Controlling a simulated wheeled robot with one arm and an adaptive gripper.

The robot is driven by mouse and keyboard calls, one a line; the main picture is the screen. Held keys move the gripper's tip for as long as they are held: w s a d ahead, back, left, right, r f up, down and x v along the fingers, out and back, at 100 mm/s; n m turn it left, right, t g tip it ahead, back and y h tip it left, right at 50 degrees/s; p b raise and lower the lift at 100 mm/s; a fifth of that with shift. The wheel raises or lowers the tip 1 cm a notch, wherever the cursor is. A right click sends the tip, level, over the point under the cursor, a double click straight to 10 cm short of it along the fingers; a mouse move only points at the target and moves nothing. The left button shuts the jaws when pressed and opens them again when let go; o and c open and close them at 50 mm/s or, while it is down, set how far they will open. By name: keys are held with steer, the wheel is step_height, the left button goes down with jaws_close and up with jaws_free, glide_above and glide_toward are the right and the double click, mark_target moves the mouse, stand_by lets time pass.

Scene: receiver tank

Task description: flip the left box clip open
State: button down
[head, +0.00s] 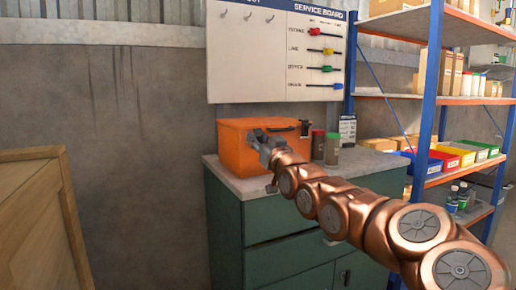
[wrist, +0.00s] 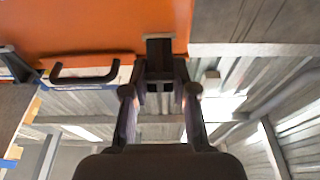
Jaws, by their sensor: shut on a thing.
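The orange box (head: 236,155) stands on the grey top of a green cabinet in the head view, its lid down. My gripper (head: 258,138) is at the box's front, near its left end, and hides the left clip there. In the wrist view the box (wrist: 95,25) fills the top left, and the dark left clip (wrist: 160,52) sits at its edge. My gripper's fingers (wrist: 159,86) are closed in on the clip's end. Whether the clip has swung cannot be told. The right clip (head: 305,128) shows at the box's right end.
A black handle (wrist: 85,74) is beside the clip in the wrist view. A red-brown jar (head: 318,145) and a green jar (head: 332,150) stand right of the box. A service board (head: 250,60) hangs behind; a loaded shelf rack (head: 428,90) is at right.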

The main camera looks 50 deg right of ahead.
mark_target(258, 133)
stand_by(0.3)
steer(key=c, duration=0.9)
jaws_free()
steer(key=shift+r, duration=4.9)
